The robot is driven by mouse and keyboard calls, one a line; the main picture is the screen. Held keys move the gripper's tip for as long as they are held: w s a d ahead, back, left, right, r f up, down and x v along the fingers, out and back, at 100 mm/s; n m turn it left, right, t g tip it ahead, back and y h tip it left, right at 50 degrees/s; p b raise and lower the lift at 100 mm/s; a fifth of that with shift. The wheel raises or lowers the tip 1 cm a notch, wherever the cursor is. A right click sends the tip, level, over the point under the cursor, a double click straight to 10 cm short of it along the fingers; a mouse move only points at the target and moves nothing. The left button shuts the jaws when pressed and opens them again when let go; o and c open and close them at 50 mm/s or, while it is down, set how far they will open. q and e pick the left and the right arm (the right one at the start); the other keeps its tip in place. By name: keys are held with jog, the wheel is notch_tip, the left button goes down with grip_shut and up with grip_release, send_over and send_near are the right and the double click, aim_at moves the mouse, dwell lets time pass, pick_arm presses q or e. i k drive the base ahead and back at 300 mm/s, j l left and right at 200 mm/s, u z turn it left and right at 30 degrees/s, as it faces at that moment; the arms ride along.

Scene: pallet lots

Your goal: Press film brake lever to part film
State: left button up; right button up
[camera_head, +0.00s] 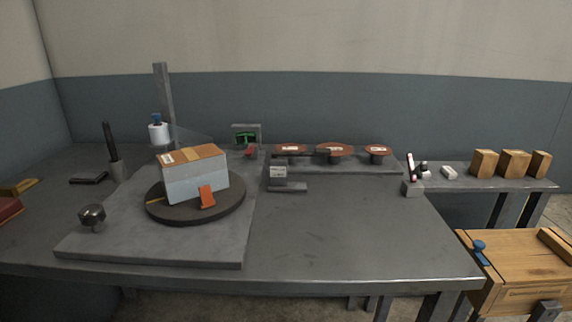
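A white film roll (158,133) with a blue cap sits by a grey upright post (164,95) at the back left. A faint translucent sheet of film (195,136) runs from the roll side toward the load. The load is a box stack (196,180) with a brown top and pale wrapped sides, standing on a dark round turntable (165,211). An orange tab (207,196) stands at the turntable's front. A small red lever-like part (250,153) is below a green-faced device (245,137). I cannot tell which part is the film brake lever. Neither gripper is in view.
A round dark knob (92,216) stands at the base plate's front left. Several red-brown discs (334,149) on stands line the back. A side shelf holds brown boxes (514,163). A wooden crate (515,262) is lower right. The table's front right (350,245) is clear.

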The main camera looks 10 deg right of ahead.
aim_at(249, 152)
jog(key=k+u, duration=0.25)
jog(key=u, duration=0.2)
jog(key=k+j+u, duration=0.25)
jog(key=u, duration=0.2)
